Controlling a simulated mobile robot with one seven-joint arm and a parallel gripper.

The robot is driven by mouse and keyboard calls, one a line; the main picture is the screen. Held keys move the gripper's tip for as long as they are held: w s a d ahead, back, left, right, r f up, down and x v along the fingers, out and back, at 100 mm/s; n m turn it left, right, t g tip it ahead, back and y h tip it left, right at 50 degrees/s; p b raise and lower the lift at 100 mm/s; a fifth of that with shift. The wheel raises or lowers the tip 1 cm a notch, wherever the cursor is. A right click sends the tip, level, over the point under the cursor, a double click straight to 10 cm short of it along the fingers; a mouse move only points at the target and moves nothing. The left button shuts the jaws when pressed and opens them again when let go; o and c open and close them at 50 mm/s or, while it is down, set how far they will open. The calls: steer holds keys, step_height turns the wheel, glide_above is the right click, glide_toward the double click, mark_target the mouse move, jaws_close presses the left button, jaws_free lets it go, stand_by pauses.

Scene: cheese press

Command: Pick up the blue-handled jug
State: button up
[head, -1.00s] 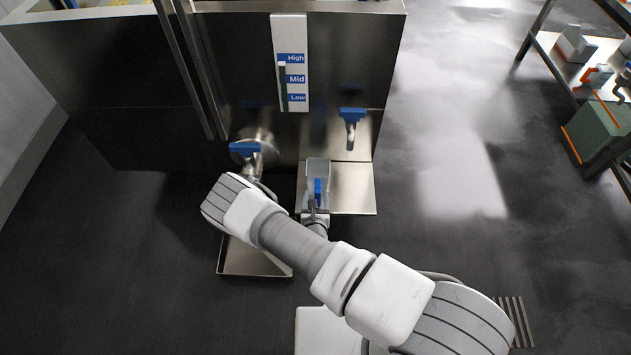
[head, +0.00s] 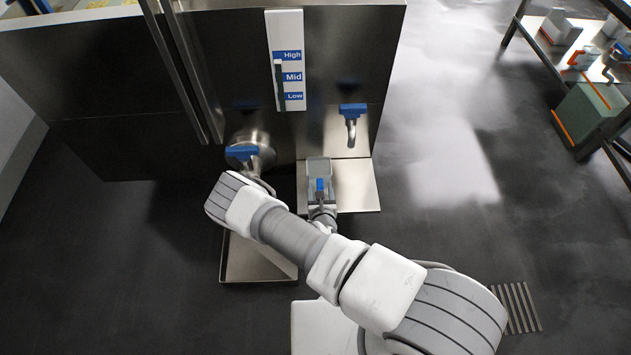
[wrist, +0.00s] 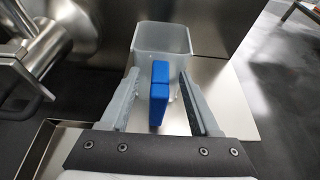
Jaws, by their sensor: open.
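The jug (head: 318,168) is a translucent, square-topped container standing upright on a steel plate below the tap at the press front. Its blue handle (head: 320,187) faces me. In the wrist view, the jug (wrist: 163,40) is just ahead, with the blue handle (wrist: 159,92) upright on its near side. My gripper (wrist: 158,80) is open, with one finger on each side of the handle and gaps between the fingers and it. In the head view my wrist partly hides the gripper's end.
A blue-handled tap (head: 352,112) hangs right of the jug. A larger blue-handled valve (head: 243,152) sticks out at the left, close to my arm. A shallow steel tray (head: 258,272) lies below it. A shelf (head: 548,45) with several items stands far right. The floor at right is open.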

steer(key=shift+w+f, duration=0.15)
steer(key=shift+w, duration=0.2)
jaws_close()
stand_by(1.3)
